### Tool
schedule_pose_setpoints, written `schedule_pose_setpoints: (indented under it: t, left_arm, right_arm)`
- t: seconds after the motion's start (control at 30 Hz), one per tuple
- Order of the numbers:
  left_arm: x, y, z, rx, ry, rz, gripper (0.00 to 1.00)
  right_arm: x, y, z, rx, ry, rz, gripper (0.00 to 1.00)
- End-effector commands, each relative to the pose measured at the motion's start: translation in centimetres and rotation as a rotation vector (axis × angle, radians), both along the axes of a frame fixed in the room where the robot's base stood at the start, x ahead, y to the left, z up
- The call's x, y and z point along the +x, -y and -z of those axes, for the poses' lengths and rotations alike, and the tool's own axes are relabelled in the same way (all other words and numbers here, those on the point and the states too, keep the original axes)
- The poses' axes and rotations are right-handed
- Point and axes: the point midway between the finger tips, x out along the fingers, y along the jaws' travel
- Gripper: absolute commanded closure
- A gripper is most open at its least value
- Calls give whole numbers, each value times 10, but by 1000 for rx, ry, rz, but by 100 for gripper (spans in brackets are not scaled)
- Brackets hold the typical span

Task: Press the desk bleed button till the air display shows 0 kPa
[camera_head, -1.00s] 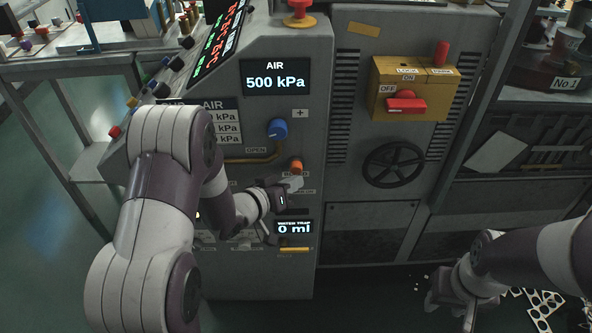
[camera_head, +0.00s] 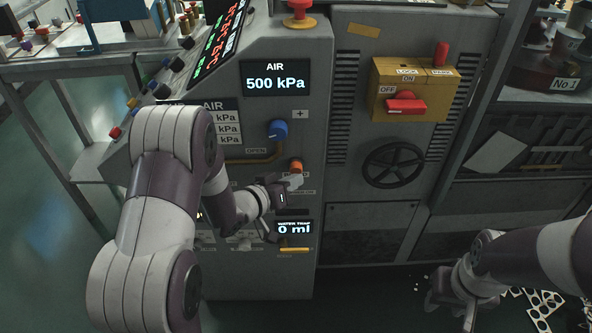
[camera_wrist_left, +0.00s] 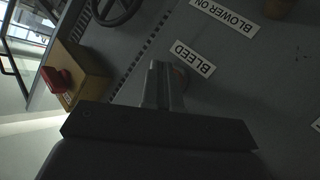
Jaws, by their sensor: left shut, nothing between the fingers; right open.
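The air display (camera_head: 275,78) on the grey desk panel reads 500 kPa. The orange bleed button (camera_head: 296,166) is on the panel below the blue knob. My left gripper (camera_head: 295,181) is shut and empty, with its tips at the lower side of the button. In the left wrist view, the shut fingers (camera_wrist_left: 163,82) point at the panel beside the BLEED label (camera_wrist_left: 194,57). The button is mostly hidden behind the fingers there, and I cannot tell whether they touch it. My right gripper (camera_head: 455,298) is open and empty, low at the right.
The blue knob (camera_head: 277,129) sits just above the button. The water trap display (camera_head: 294,228) reads 0 ml below my left gripper. A yellow lockout box (camera_head: 411,88) and black handwheel (camera_head: 393,165) are on the cabinet to the right.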

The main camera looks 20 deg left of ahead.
Motion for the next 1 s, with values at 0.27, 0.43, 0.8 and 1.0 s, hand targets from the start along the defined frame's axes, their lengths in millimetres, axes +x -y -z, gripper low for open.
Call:
schedule_pose_setpoints:
  t: [0.27,0.43,0.8,1.0]
  left_arm:
    - [1,0,0,0,0,0,100]
    - [1,0,0,0,0,0,100]
    - [6,-2,0,0,0,0,100]
    - [8,-2,0,-1,1,0,100]
  right_arm:
    - [0,0,0,0,0,0,57]
    - [0,0,0,0,0,0,57]
    - [0,0,-1,0,0,0,57]
    - [0,0,-1,0,0,0,57]
